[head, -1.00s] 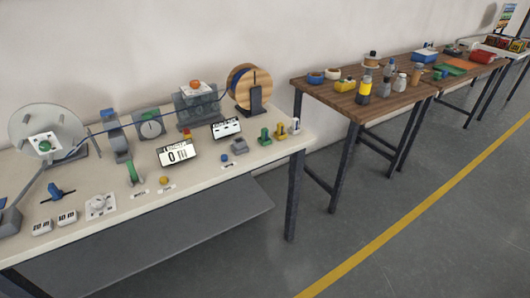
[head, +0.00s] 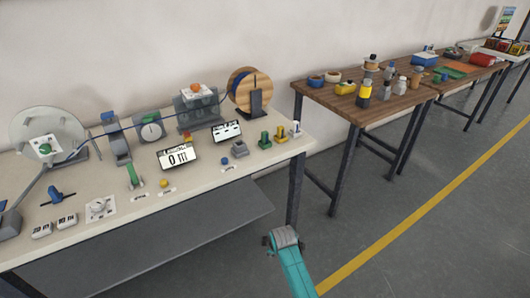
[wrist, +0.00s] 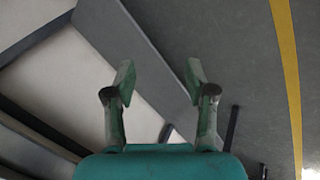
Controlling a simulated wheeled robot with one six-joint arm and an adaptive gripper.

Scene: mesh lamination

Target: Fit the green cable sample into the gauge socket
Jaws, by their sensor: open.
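The green cable sample (head: 265,140) appears to be the small green upright piece near the right end of the pale bench, beside a yellow one and a white one. My teal arm reaches up from the bottom of the head view, in front of the bench and apart from the samples.
The pale bench (head: 135,230) carries a cable spool (head: 250,90), a dial device (head: 150,128), a display (head: 177,155) and a green lever (head: 134,176). A wooden table (head: 400,109) with bottles stands to the right. The floor in front is clear.

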